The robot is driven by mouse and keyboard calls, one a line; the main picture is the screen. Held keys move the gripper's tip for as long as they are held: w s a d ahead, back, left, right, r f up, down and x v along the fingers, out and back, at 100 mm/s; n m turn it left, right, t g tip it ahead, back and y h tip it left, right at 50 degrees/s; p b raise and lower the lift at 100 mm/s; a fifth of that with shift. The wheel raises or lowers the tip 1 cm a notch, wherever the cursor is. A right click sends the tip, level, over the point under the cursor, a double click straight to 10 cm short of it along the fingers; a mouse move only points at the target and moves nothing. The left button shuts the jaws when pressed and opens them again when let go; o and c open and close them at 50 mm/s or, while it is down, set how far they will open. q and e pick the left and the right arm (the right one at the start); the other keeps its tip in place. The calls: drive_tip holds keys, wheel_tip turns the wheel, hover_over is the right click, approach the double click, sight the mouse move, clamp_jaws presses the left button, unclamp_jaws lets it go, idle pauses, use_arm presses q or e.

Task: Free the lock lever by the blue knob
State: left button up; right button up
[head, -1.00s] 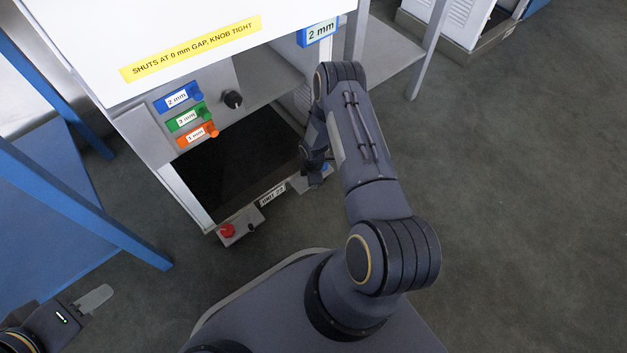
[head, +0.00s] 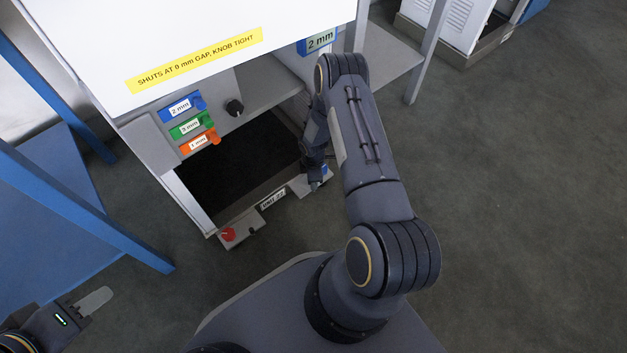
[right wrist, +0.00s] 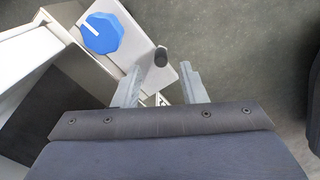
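The blue knob (right wrist: 102,33), with a white line across it, sits on a light block at the upper left of the right wrist view. In the head view the knob (head: 325,171) is a small blue spot, partly hidden by my right arm. A short dark lever with a rounded end (right wrist: 161,57) stands beside the knob. My right gripper (right wrist: 160,80) is open, its two pale fingers apart, with the lever's end showing between and just beyond the fingertips. I cannot tell if they touch it. My left gripper (head: 98,301) is at the lower left, away from the dispenser, seen edge-on.
The dispenser front has a red knob (head: 228,234) at its lower left, a black knob (head: 235,107) and blue, green and orange tags (head: 192,127). A yellow label (head: 195,62) is above. A blue frame (head: 85,205) stands at left. Floor at right is clear.

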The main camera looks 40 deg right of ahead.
drive_tip(key=shift+r+p, duration=0.4)
drive_tip(key=shift+r, duration=1.3)
